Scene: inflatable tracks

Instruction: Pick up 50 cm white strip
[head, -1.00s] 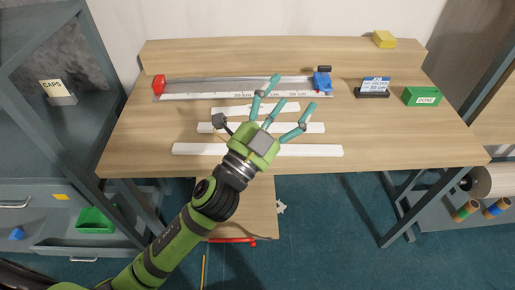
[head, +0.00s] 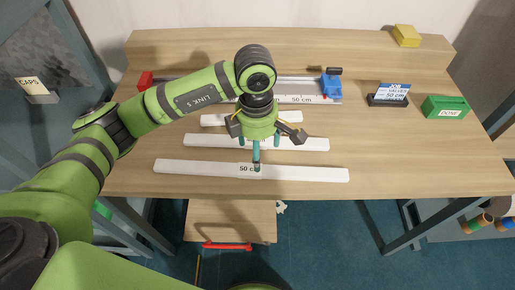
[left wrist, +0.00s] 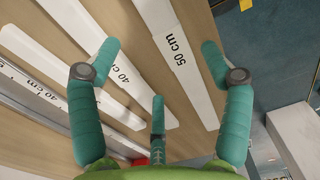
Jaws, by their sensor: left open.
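The 50 cm white strip (head: 305,173) is the longest and lies flat along the front of the wooden table. Its "50 cm" print also shows on the strip in the left wrist view (left wrist: 179,50). My left gripper (head: 258,150) points down, open and empty, with its front finger in front of part of the strip's label. In the left wrist view the strip passes between the spread fingers of the gripper (left wrist: 160,65). I cannot tell the exact height above it. My right gripper is not in view.
A measuring rail with a blue block (head: 331,87), a job card (head: 392,92) and a green box (head: 445,107) stand farther back.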

